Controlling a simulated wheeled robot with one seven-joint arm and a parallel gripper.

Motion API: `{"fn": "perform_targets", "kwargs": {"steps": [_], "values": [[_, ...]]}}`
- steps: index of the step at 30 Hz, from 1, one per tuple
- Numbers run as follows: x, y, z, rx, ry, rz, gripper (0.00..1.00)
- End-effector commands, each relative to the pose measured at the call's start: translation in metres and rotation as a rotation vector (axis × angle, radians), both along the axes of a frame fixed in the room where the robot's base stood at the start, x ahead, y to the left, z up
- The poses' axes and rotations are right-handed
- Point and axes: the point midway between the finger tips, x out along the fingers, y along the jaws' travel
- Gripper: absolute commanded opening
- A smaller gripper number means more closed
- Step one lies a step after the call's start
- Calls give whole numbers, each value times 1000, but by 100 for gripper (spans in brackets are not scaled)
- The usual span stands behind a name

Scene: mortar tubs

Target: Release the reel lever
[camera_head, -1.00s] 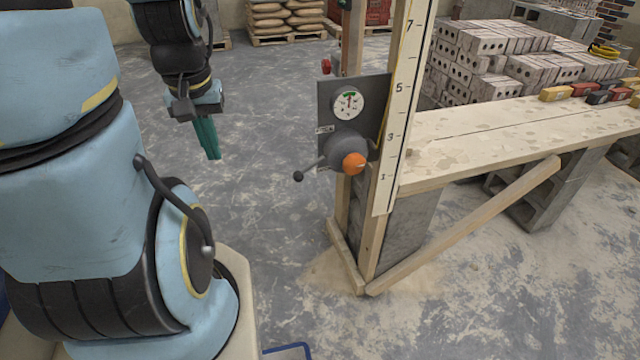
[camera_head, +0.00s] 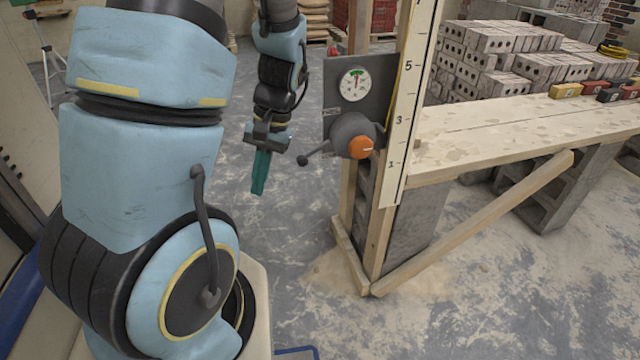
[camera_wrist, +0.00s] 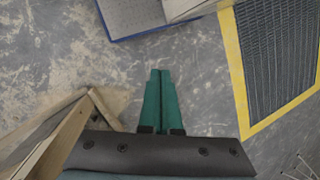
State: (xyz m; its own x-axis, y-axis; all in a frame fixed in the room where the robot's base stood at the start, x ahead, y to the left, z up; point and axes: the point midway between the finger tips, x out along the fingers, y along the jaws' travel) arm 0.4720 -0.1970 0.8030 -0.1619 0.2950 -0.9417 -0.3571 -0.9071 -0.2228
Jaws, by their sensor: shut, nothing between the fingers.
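The reel lever (camera_head: 318,155) is a dark arm with a black ball end. It sticks out to the lower left from a grey round reel housing (camera_head: 349,134) with an orange knob (camera_head: 361,147) on its front. The housing sits on a grey plate on a wooden post, below a round white gauge (camera_head: 354,84). My gripper (camera_head: 259,188) has teal fingers pointing down, a short way left of the lever's ball and apart from it. In the wrist view the fingers (camera_wrist: 160,78) are closed together and empty. The lever cannot be made out there.
A marked wooden staff (camera_head: 402,120) stands right of the reel. A plank bench (camera_head: 500,135) on blocks runs right, with a diagonal brace (camera_head: 480,220) below. The wrist view shows a yellow-edged dark grate (camera_wrist: 275,60). Floor left of the post is clear.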

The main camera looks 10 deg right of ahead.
Motion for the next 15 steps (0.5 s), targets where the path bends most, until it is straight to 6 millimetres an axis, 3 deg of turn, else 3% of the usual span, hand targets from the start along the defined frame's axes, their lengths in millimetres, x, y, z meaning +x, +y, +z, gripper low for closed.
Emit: {"fn": "perform_targets", "kwargs": {"steps": [1,6,11,15], "values": [[2,-5,-33,73,28,-49,0],[17,-14,-87,340,55,-191,0],[41,-34,-119,619,-7,-336,0],[62,-71,-132,867,-139,-468,0]]}}
